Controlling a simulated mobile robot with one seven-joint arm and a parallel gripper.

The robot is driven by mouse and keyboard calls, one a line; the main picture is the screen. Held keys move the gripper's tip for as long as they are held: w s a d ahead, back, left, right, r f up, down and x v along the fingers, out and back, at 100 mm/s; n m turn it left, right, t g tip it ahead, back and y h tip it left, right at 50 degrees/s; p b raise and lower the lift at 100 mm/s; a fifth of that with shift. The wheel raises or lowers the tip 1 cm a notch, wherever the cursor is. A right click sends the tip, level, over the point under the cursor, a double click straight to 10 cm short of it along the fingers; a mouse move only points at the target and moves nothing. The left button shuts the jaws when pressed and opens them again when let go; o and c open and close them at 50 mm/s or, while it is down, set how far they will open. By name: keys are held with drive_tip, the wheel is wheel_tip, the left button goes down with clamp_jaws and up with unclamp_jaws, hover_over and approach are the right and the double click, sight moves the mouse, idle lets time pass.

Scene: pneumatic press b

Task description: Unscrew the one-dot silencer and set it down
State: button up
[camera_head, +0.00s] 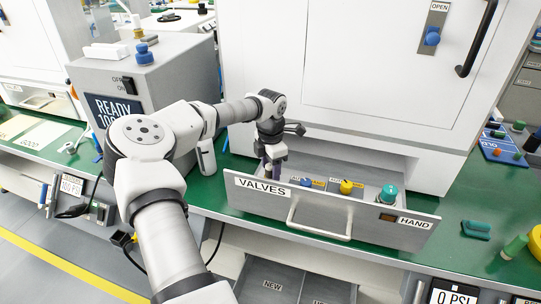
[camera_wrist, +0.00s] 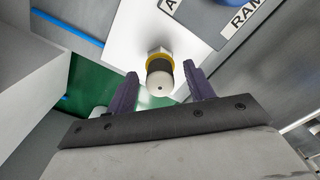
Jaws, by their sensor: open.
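The one-dot silencer (camera_wrist: 160,80) shows in the wrist view. It has a pale rounded end with a single dark dot, a dark band, a yellow ring and a light nut at its base. It stands out from a white panel (camera_wrist: 128,45). My gripper (camera_wrist: 160,70) is open, with one purple finger on each side of the silencer and visible gaps between. I cannot tell how far the fingers reach along it. In the head view my gripper (camera_head: 272,158) is at the left end of the VALVES drawer (camera_head: 330,222), and the silencer is not discernible there.
The open drawer holds a blue knob (camera_head: 306,182), a yellow knob (camera_head: 346,187) and a teal knob (camera_head: 388,194). A white cabinet (camera_head: 340,60) rises behind it. The grey READY box (camera_head: 150,80) stands left. Green bench (camera_head: 465,195) is partly clear at right, near a teal block (camera_head: 476,229).

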drive_tip(key=shift+f, duration=0.2)
drive_tip(key=c, duration=1)
drive_tip(key=shift+n, duration=0.9)
drive_tip(key=shift+c, duration=0.2)
drive_tip(key=shift+n, duration=0.8)
drive_tip(key=shift+n, duration=0.9)
